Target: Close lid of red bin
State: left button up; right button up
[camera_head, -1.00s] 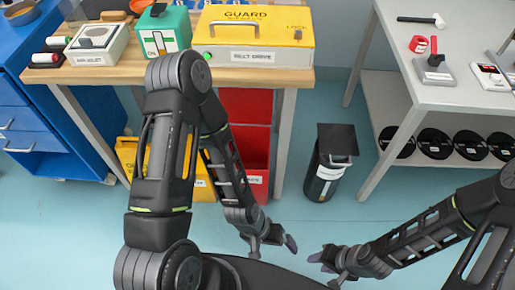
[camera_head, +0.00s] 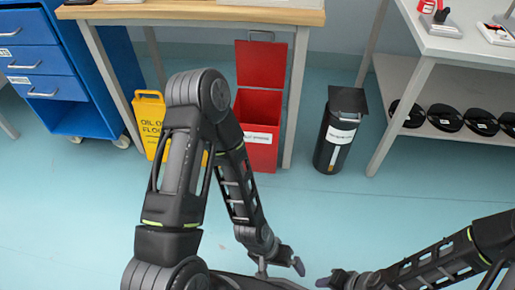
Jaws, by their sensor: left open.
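The red bin (camera_head: 262,157) stands on the floor under the wooden table, with a white label on its front. Its red lid (camera_head: 261,64) stands upright at the back, open, with a metal handle at its top edge. The dark inside of the bin shows. My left gripper (camera_head: 282,268) is low in the picture, in front of the bin and well apart from it, open and empty. My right gripper (camera_head: 328,282) is at the bottom edge, beside the left one; its jaws are too unclear to read. My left arm covers the bin's left side.
A black bin (camera_head: 336,140) stands right of the red bin. A yellow floor sign (camera_head: 150,122) stands to its left, partly behind my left arm. The wooden table (camera_head: 200,13) is above, a blue drawer cabinet (camera_head: 75,75) at left, a grey shelf table (camera_head: 425,75) at right. The floor in front is clear.

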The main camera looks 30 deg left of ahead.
aim_at(259, 63)
jog(key=i+u, duration=0.15)
jog(key=u, duration=0.35)
jog(key=i+u, duration=0.2)
jog(key=u, duration=0.3)
jog(key=i+l+u, duration=0.1)
jog(key=u, duration=0.4)
jog(key=i+l+u, duration=0.1)
jog(key=i+l, duration=0.15)
jog(key=l, duration=0.15)
jog(key=i+l+u, duration=0.1)
jog(key=i+l, duration=0.35)
jog(key=l, duration=0.35)
jog(key=j+u, duration=0.05)
